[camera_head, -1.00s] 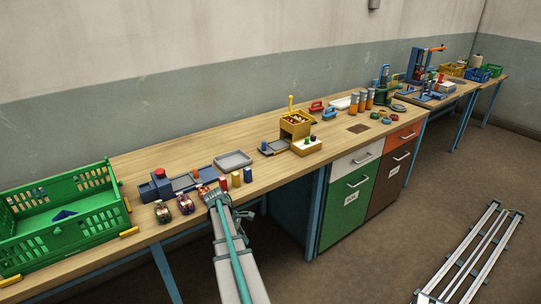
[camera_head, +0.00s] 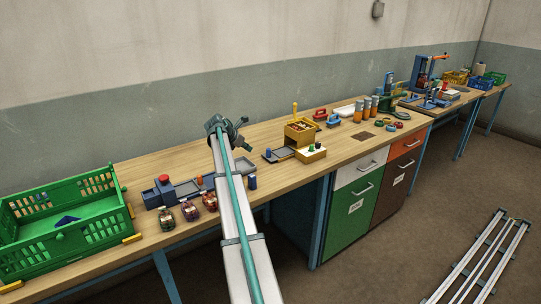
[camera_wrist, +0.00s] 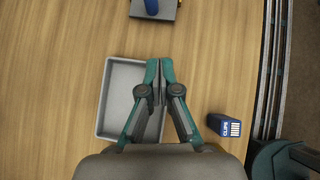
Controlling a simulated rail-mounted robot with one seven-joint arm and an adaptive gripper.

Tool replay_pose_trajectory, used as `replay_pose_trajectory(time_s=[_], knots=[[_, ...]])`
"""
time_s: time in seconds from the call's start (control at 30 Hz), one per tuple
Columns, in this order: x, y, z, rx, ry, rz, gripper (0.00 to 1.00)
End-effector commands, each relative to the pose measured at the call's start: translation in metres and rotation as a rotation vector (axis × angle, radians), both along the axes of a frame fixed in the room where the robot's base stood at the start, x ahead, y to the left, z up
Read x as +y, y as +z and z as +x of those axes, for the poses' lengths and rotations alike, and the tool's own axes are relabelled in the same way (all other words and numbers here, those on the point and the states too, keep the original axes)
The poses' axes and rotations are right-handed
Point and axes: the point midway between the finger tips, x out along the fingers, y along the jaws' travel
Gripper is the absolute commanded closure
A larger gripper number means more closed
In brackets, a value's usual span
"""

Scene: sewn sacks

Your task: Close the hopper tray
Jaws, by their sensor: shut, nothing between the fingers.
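The yellow hopper (camera_head: 299,131) stands near the middle of the long bench, with a yellow post on top and small dark and red pieces inside. A flat dark tray (camera_head: 272,157) sticks out from its left side, with a small blue piece (camera_head: 268,151) on it. The tray's edge and the blue piece (camera_wrist: 151,6) seem to show at the top of the wrist view. My gripper (camera_wrist: 160,63) is shut and empty, above the right side of a shallow grey tray (camera_wrist: 106,110). In the head view my gripper (camera_head: 215,122) is raised, left of the hopper and apart from it.
A blue clips box (camera_wrist: 225,126) stands right of the grey tray. A white block (camera_head: 312,156) with small pegs is in front of the hopper. A green crate (camera_head: 60,225) and small jars (camera_head: 167,220) are at the left. Bare wood lies between the grey and dark trays.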

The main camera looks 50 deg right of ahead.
Motion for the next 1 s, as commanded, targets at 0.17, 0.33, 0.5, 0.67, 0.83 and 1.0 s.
replay_pose_trajectory(time_s=[0.17,0.33,0.5,0.67,0.83,1.0], knots=[[-0.003,-0.001,0.013,0.025,0.052,-0.010,1.00],[-0.018,-0.015,0.010,0.026,0.049,-0.008,1.00],[-0.041,-0.037,0.008,0.024,0.047,-0.007,1.00],[-0.064,-0.059,0.006,0.023,0.047,-0.007,1.00],[-0.087,-0.066,0.004,0.022,0.047,-0.009,1.00],[-0.103,-0.067,0.001,0.022,0.047,-0.009,1.00]])
